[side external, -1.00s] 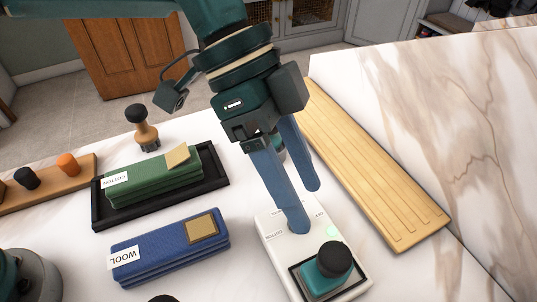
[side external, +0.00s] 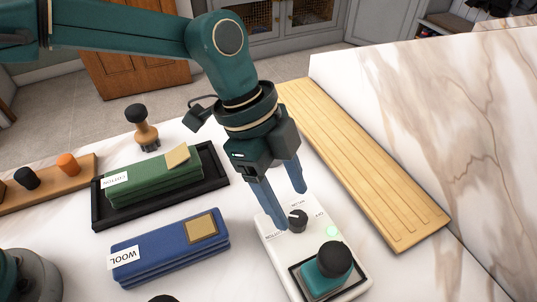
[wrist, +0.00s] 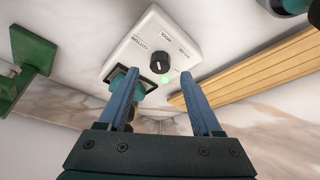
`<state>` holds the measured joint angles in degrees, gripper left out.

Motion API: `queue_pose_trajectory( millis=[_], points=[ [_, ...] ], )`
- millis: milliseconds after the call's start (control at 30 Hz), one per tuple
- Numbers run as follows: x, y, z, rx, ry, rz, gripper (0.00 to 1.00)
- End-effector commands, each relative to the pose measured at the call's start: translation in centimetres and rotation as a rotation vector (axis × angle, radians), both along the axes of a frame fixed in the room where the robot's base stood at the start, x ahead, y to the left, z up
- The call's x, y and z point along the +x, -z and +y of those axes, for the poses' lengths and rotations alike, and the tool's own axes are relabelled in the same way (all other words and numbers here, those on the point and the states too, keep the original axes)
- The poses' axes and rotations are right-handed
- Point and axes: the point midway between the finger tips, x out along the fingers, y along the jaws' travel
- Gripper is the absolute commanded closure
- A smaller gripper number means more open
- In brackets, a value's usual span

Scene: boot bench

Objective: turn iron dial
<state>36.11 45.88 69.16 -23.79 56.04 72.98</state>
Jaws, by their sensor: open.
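The iron dial (side external: 298,220) is a dark round knob with a white mark, on a white control base (side external: 275,250) with printed labels. COTTON reads on one side; I cannot tell which label the mark points at. In the wrist view the dial (wrist: 160,63) lies ahead between the fingers, with COTTON and other labels around it. My gripper (side external: 291,210) is open, its blue fingers apart beside and above the dial; it also shows in the wrist view (wrist: 159,73). I see nothing held, and cannot tell whether a finger touches the dial.
A teal iron with a black knob (side external: 328,265) stands on the base beside a lit green lamp (side external: 333,231). Folded blue WOOL cloth (side external: 170,250) and green COTTON cloth in a black tray (side external: 219,182) lie left. A wooden board (side external: 370,165) lies right.

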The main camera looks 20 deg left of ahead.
Motion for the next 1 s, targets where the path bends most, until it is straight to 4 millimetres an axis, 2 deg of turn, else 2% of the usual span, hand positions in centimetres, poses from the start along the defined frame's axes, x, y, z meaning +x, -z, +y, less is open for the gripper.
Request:
queue_pose_trajectory(
  millis=[100,233,567,667,733,767,1000],
  points=[
    [-0.2,1.6,-0.6,0.002,0.001,0.002,0.34],
    [-0.2,2.7,-1.1,0.001,0.000,0.001,0.34],
    [-0.2,3.1,-1.3,0.000,0.000,0.000,0.34],
    [-0.2,3.0,-1.2,0.000,-0.001,0.000,0.68],
    [-0.2,3.0,-1.2,0.000,-0.001,0.000,0.95],
    [-0.2,3.0,-1.2,0.000,-0.001,0.000,1.00],
    [-0.2,3.0,-1.2,0.001,-0.014,0.000,1.00]
  ],
)
